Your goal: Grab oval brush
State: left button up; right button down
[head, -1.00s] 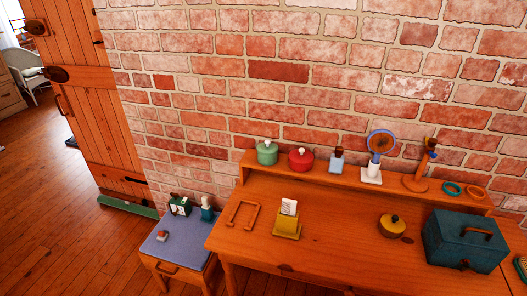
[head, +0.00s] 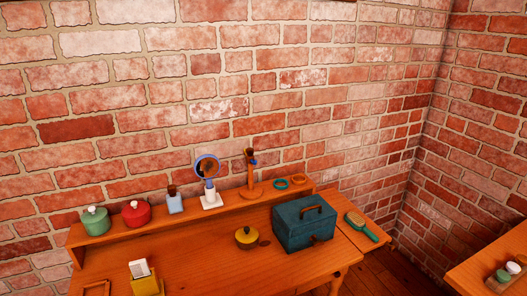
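An oval brush (head: 361,227) with a green handle and a tan oval head shows in the head view. It lies on a small wooden side surface (head: 345,231) at the right end of the desk, just right of the teal box. Its handle points toward the lower right. Neither of my grippers shows in the head view.
The wooden desk (head: 205,256) holds a teal box (head: 304,222), a yellow pot (head: 247,237) and a yellow card holder (head: 146,284). A raised shelf carries jars, a mirror (head: 207,168) and a stand (head: 250,175). Another wooden table (head: 484,262) stands at the right; floor shows between.

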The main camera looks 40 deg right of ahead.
aim_at(352, 219)
jog(key=l+z, duration=0.1)
jog(key=z, duration=1.95)
jog(key=u, duration=0.45)
jog(key=i, duration=0.05)
